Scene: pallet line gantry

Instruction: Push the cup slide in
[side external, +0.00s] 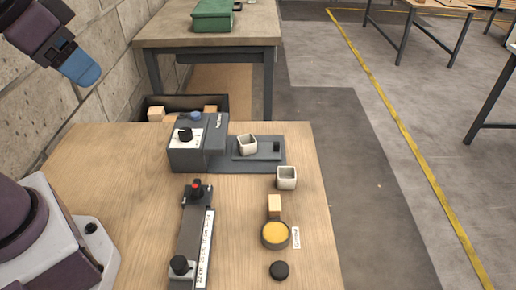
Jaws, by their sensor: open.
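The cup slide (262,155) is a flat grey plate at the right side of a grey machine (186,154) on the wooden table. It sticks out to the right of the machine's housing. A small cream cup (247,143) sits on the slide near the housing, and a black knob (276,147) stands near the slide's right end. My gripper (82,68), with a blue tip, is high at the upper left. It is open, far from the slide and touching nothing; its second finger is not clearly visible.
A second cream cup (286,179) stands in front of the slide. Nearer are a wooden block (274,206), a yellow-filled round dish (275,233) and a black disc (279,270). A long device with knobs (192,230) lies left of them. A dark bin (218,102) stands behind the machine.

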